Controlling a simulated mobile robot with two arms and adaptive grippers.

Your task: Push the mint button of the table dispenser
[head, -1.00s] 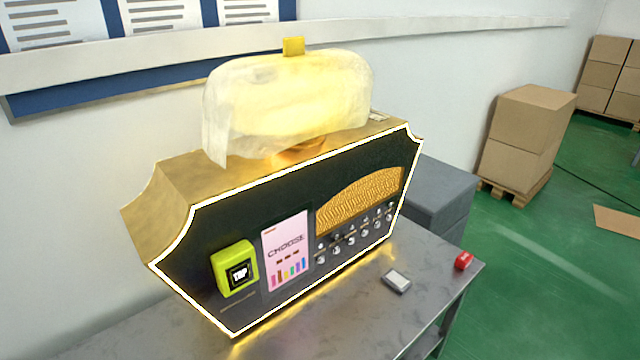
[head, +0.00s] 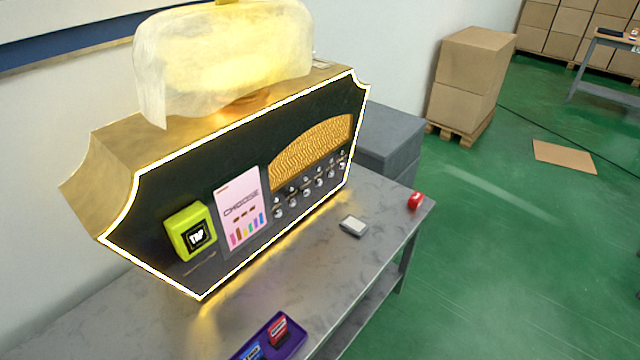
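The table dispenser (head: 155,215) is a black and gold cabinet with a glowing edge, standing on a grey metal table (head: 340,270). A yellow-lit translucent cover (head: 230,55) sits on its top. Its front has a lime-green box (head: 190,232), a pink "CHOOSE" card (head: 240,208) with coloured bars, a gold patterned panel (head: 312,150) and two rows of small round silver buttons (head: 306,200). The labels are too small for me to tell which button is mint. Neither of my grippers is in view.
A small grey-white device (head: 353,226) and a red item (head: 415,200) lie on the table's right part. A purple tray (head: 247,350) with small boxes is at the front edge. Cartons (head: 470,85) stand on a pallet behind; green floor is open at right.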

